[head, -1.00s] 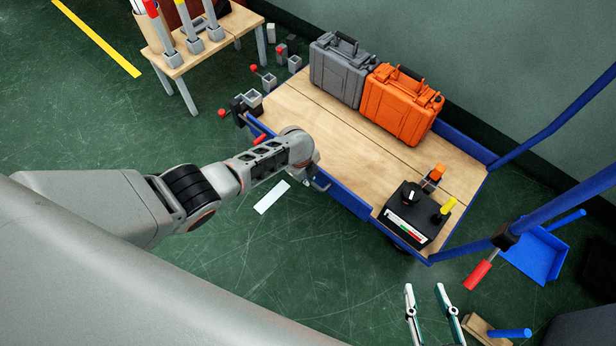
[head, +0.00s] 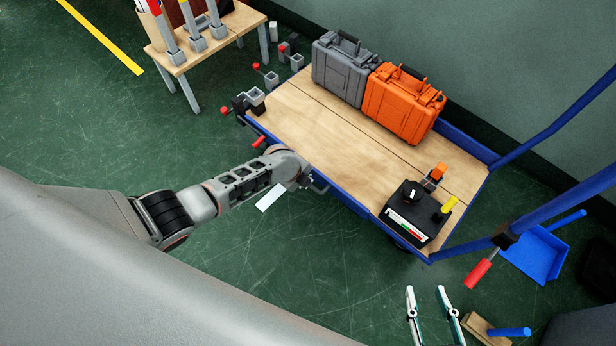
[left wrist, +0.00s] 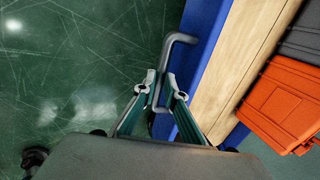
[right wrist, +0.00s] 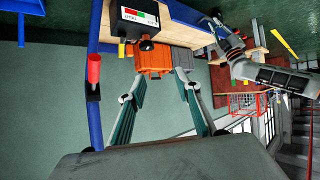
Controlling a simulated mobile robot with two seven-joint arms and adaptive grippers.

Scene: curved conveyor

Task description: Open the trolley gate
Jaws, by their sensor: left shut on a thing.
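The trolley (head: 330,125) has a wooden deck and blue frame. Its blue near-side gate panel (head: 348,200) carries a grey bent handle (head: 319,186). In the left wrist view the handle (left wrist: 165,60) passes between the fingertips of my left gripper (left wrist: 160,88), which is shut on it, beside the blue panel (left wrist: 203,40). In the head view my left wrist hides most of that gripper. My right gripper (head: 431,298) is open and empty over the floor, near the trolley's right end; its spread fingers also show in the right wrist view (right wrist: 158,92).
A grey case (head: 338,68), an orange case (head: 400,105) and a black control box (head: 412,218) stand on the deck. A red-handled lever (head: 478,272) is on the blue push bar. A wooden table (head: 205,45) stands upper left. Green floor in front is clear.

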